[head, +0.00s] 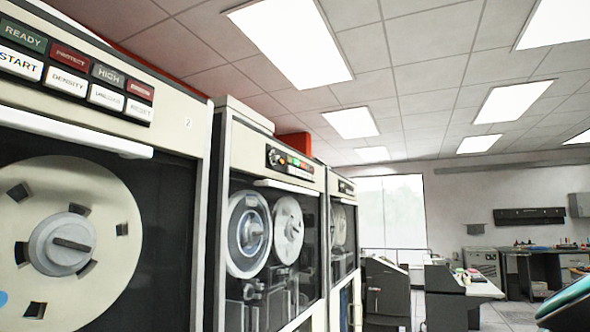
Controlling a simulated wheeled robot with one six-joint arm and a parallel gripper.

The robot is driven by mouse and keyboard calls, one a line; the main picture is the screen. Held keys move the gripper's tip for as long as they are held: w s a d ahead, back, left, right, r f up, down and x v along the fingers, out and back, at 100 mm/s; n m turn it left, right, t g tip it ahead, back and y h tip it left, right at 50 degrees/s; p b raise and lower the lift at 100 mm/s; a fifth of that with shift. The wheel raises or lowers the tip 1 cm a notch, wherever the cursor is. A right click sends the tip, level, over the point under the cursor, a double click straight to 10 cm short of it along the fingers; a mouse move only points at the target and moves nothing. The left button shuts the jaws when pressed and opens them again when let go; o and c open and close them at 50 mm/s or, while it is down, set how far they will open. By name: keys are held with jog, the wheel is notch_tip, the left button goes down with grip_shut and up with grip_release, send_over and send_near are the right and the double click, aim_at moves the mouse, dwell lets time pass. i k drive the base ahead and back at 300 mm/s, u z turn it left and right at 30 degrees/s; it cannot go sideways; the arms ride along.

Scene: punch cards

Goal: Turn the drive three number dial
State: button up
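A row of tape drives runs from the left into the room. The nearest drive (178,160) carries a small tag that seems to read 2. The middle drive (268,137) has a control panel (290,162) with coloured buttons and a small round knob (272,157) at its left end; any number on it is too small to read. A farther drive (346,200) has a panel (346,187) too small to make out. I cannot tell from any readable mark which is drive three. My gripper is not in view.
The nearest drive's button panel (70,70) and large reel (66,243) fill the left side. Grey consoles (388,290) and a white-topped desk (480,288) stand farther back. A dark teal-edged object (568,303) cuts into the lower right. Some floor shows between desks.

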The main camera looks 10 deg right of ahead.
aim_at(272, 157)
jog(key=k, duration=0.65)
jog(key=z, duration=0.65)
jog(key=i, duration=1.4)
jog(key=u, duration=0.05)
